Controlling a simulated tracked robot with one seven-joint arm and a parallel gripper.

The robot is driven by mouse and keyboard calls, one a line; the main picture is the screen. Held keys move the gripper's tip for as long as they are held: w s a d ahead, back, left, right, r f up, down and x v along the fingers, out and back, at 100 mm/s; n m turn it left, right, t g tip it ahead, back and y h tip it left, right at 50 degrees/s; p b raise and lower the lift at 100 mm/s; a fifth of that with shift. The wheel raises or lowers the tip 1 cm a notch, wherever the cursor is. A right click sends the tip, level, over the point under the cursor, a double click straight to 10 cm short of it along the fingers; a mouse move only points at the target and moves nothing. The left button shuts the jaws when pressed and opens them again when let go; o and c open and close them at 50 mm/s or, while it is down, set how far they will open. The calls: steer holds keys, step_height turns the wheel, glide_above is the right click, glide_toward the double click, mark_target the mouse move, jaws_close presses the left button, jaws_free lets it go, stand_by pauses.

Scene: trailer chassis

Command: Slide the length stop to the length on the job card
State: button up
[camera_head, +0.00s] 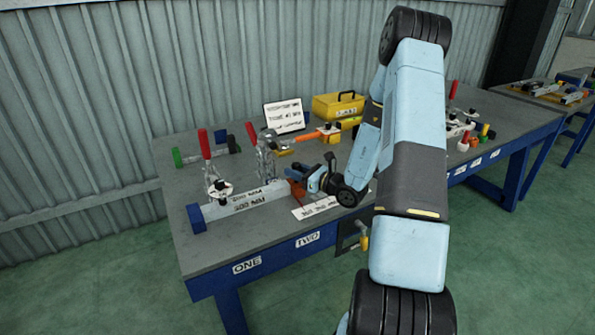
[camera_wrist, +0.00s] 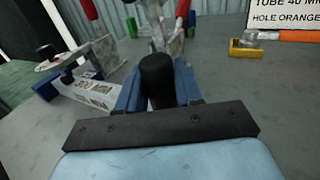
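The job card (camera_head: 285,115) stands upright at the back of the bench. In the wrist view the card (camera_wrist: 287,15) is cut off and reads "TUBE 40 M…" and "HOLE ORANGE". A pale rail (camera_head: 245,200) with printed markings lies near the bench's front left, with a blue block (camera_head: 197,218) at its left end. My gripper (camera_head: 305,182) is low over the rail's right end. In the wrist view its blue fingers (camera_wrist: 158,95) flank a black knob (camera_wrist: 157,72); contact is unclear. The part under the knob is hidden, so I cannot confirm that it is the length stop.
Red-handled clamps (camera_head: 205,145) stand along the rail. A yellow toolbox (camera_head: 338,105) and an orange tube (camera_head: 305,137) sit behind my gripper. A white printed strip (camera_head: 315,207) lies at the front edge. My arm hides part of the right bench.

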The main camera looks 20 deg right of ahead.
steer(key=shift+o, duration=0.7)
steer(key=shift+w+a, duration=0.1)
steer(key=shift+a, duration=0.35)
steer(key=shift+o, duration=1.1)
steer(key=shift+d, duration=0.1)
steer(key=v, duration=1.4)
steer(key=shift+w, duration=0.1)
